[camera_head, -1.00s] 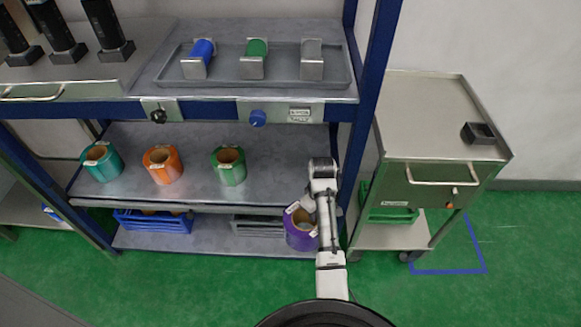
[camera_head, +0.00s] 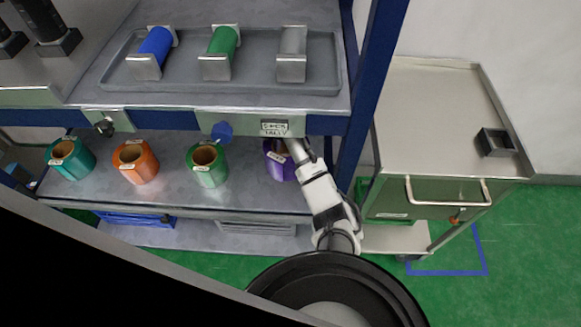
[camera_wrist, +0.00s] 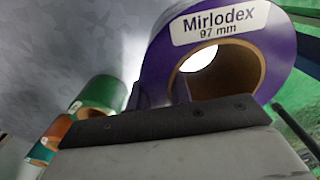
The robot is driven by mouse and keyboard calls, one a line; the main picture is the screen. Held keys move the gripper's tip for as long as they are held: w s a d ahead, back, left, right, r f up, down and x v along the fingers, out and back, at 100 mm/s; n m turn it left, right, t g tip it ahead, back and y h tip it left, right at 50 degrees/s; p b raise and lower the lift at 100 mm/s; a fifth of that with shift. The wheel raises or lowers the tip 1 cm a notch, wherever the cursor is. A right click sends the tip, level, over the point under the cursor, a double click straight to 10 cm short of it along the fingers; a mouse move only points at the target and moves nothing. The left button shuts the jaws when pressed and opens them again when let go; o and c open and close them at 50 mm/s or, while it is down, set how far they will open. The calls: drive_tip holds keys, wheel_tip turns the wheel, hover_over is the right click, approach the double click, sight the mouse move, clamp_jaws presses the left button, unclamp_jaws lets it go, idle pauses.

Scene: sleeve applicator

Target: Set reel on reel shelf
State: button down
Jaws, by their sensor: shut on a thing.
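The purple reel (camera_head: 277,162) is at the right end of the row of reels, over the reel shelf (camera_head: 110,197). In the wrist view the purple reel (camera_wrist: 275,48) carries a white label reading "Mirlodex 97 mm", and its cardboard core faces the camera. My gripper (camera_head: 291,157) is shut on the purple reel; its fingers are partly hidden by the upper bench edge and the reel. I cannot tell whether the reel touches the shelf or hangs just above it.
Green (camera_head: 207,166), orange (camera_head: 135,162) and teal (camera_head: 70,158) reels stand to the left on the shelf. The bench above holds a grey tray (camera_head: 205,85) with three rollers. A blue post (camera_head: 365,90) stands close right, then a steel cart (camera_head: 425,120).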

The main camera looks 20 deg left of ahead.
drive_tip(key=shift+w+a+r+n, duration=0.15)
drive_tip(key=shift+w+a+n, duration=0.2)
drive_tip(key=shift+n, duration=0.15)
drive_tip(key=shift+f+b, duration=0.25)
drive_tip(key=shift+b, duration=0.15)
wheel_tip(320, 180, down, 9)
drive_tip(key=b, duration=0.8)
drive_tip(key=shift+f, duration=0.25)
drive_tip(key=c, duration=1.3)
unclamp_jaws()
drive_tip(key=shift+s, duration=0.1)
drive_tip(key=shift+o, duration=0.2)
wheel_tip(320, 180, up, 12)
drive_tip(key=p, duration=1)
drive_tip(key=shift+r+p, duration=0.15)
drive_tip(key=shift+p, duration=0.15)
